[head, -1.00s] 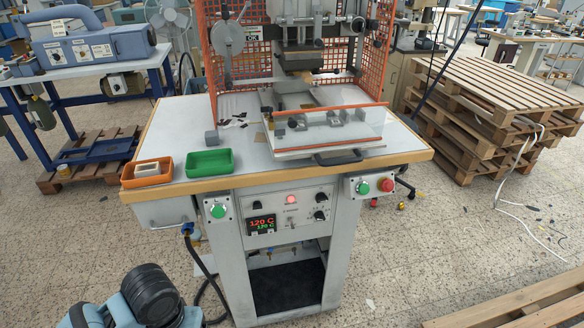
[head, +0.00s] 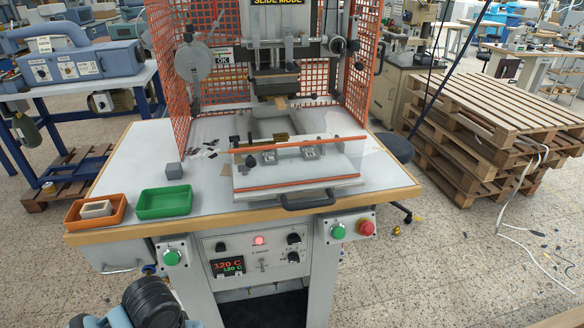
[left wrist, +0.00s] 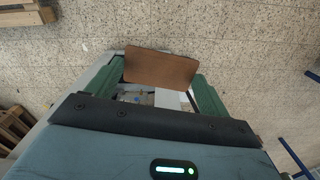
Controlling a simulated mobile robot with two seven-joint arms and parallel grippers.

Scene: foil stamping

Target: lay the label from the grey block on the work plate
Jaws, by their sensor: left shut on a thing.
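My left gripper (left wrist: 160,82) is shut on a flat brown rectangular piece, which looks like the label (left wrist: 162,66). The label sits across the two green fingers in the left wrist view, over a blurred floor. In the head view only a dark, rounded part of my arm shows at the bottom left; the gripper is out of that view. The work plate (head: 262,178) is at the press front, partly hidden by a clear guard with orange edges. My right gripper is not in view.
An orange tray (head: 70,217) with a pale block in it and a green tray (head: 164,213) stand at the table's front left. The press head (head: 275,85) hangs above the plate, with orange mesh guards around it. Pallets (head: 490,140) are stacked at the right.

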